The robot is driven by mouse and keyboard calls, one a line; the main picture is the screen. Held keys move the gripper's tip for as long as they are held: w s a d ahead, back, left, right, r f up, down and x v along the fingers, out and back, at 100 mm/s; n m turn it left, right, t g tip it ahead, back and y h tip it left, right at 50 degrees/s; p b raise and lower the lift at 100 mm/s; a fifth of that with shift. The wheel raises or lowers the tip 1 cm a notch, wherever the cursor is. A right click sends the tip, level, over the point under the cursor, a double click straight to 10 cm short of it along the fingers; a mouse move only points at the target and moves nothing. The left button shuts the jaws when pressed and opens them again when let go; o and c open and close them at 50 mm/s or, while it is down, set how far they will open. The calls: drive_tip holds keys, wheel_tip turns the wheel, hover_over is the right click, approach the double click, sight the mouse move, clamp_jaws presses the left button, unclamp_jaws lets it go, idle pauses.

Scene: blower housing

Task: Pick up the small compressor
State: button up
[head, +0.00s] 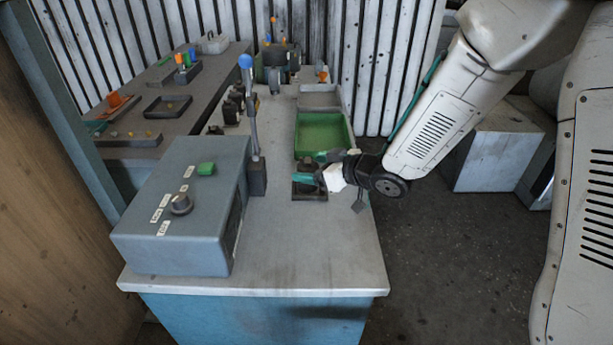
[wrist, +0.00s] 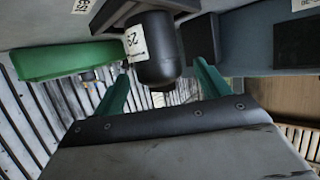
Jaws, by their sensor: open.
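The small compressor (head: 308,167) is a dark rounded cylinder standing on a dark square base on the grey bench top. In the wrist view it shows as a black cylinder (wrist: 157,55) with a white label, in an upside-down picture. My gripper (head: 313,168) has green fingers and reaches in from the right at the compressor. In the wrist view the gripper (wrist: 163,78) is open, with one finger on each side of the cylinder and visible gaps. Contact on either side does not show. The head view partly hides the cylinder behind the fingers.
A green tray (head: 323,137) lies behind the compressor. A grey control box (head: 182,212) with a green button and knob stands left. A blue-topped lever (head: 251,120) rises beside it. Small dark parts (head: 233,105) stand farther back. The bench front is clear.

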sight(302, 167)
drive_tip(key=x, duration=0.4)
drive_tip(key=shift+w+a+f, duration=0.1)
drive_tip(key=shift+f, duration=0.2)
drive_tip(key=shift+c, duration=0.3)
drive_tip(key=shift+r, duration=0.1)
drive_tip(key=c, duration=1.5)
